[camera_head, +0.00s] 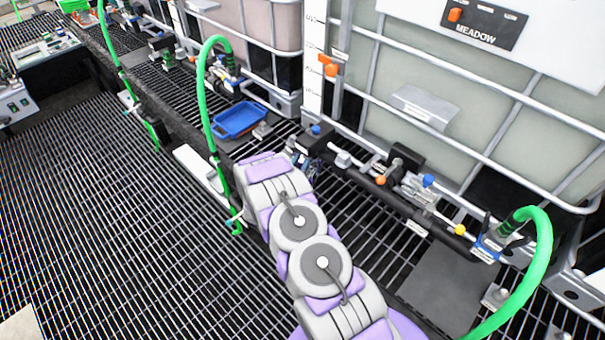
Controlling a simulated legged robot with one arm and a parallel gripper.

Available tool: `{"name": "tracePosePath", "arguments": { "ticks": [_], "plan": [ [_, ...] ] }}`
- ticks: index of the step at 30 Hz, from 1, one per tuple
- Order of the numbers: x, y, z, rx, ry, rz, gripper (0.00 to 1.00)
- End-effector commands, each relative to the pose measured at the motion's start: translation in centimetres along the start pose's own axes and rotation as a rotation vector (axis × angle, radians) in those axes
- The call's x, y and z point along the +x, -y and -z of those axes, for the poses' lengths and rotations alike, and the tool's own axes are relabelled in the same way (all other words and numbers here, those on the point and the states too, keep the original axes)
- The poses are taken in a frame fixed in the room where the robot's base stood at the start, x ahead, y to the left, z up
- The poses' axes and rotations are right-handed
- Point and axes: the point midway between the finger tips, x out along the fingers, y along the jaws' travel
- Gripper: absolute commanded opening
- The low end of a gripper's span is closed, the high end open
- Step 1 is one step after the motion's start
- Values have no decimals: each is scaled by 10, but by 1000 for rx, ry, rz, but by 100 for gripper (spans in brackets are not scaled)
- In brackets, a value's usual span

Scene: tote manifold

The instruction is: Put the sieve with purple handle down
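My arm, grey and lilac, reaches up from the bottom of the head view towards the pipe manifold in the middle. Its far end is at the manifold's left part, and my gripper's fingers cannot be made out there. I cannot make out a sieve with a purple handle. Small dark and bluish parts show just right of the arm's far end, too small and cluttered to name.
A blue tray (239,119) lies beyond the arm on the grating. Caged tanks (440,90) stand behind the manifold (395,200). Green hoses rise at left (206,100) and right (543,245). The grated floor (110,230) at left is mostly open.

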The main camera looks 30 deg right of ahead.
Motion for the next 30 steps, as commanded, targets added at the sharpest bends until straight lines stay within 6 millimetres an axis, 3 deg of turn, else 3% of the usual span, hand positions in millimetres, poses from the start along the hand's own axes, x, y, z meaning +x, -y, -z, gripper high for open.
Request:
{"name": "tracePosePath", "arguments": {
  "ticks": [10,30],
  "plan": [
    [0,0,0,0,0,0,1],
    [0,0,6,2,-2,0,0]
  ]
}}
